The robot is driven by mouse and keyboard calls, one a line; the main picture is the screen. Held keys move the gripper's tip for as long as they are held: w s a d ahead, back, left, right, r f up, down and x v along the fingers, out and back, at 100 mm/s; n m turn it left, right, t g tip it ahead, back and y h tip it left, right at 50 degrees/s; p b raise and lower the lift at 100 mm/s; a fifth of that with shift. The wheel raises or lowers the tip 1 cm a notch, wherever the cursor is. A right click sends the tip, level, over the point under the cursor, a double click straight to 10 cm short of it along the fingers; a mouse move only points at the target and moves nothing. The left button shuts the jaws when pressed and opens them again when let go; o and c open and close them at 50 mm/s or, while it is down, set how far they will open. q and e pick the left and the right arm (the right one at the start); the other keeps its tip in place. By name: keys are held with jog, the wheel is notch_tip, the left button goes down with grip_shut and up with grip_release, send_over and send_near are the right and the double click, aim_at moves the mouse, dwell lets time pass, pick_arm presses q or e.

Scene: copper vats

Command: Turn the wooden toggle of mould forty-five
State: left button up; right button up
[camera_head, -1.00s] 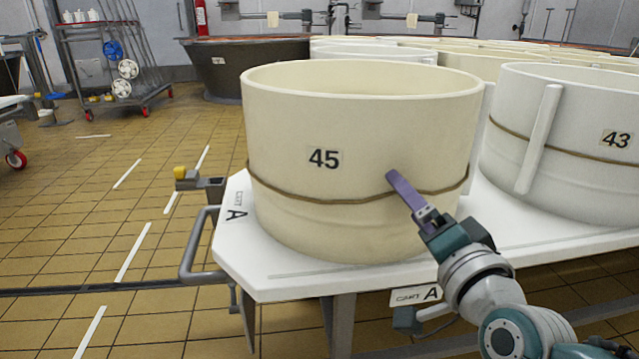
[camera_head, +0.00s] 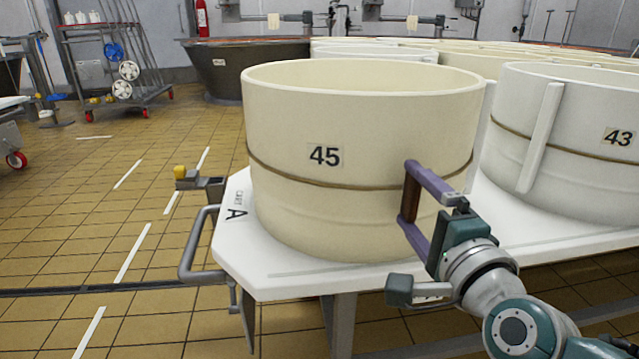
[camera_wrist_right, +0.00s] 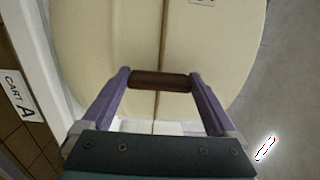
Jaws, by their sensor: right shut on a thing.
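Mould forty-five (camera_head: 320,120) is a large cream round mould with a label "45", standing on a white cart top. A brown cord (camera_head: 340,186) runs around its wall. The wooden toggle (camera_head: 409,200) is a short dark brown bar at the cord, upright in the head view. My right gripper (camera_head: 410,194) is shut on the toggle, with one purple finger at each end. In the right wrist view the toggle (camera_wrist_right: 172,82) lies across the cord between the fingertips (camera_wrist_right: 160,78). My left gripper is not in view.
Mould 43 (camera_head: 575,110) stands close on the right, with a white upright bar on its wall. The cart top (camera_head: 300,280) has a grey handle (camera_head: 192,250) at its left end. The tiled floor at the left front is clear.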

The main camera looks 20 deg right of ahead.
dwell(0.4)
jog(key=o, duration=1)
jog(key=shift+s+a, duration=0.1)
jog(key=shift+s, duration=0.2)
jog(key=s+a+p, duration=0.1)
jog(key=s+p, duration=0.1)
jog(key=s, duration=0.7)
jog(key=shift+a+p, duration=0.3)
jog(key=shift+a, duration=0.05)
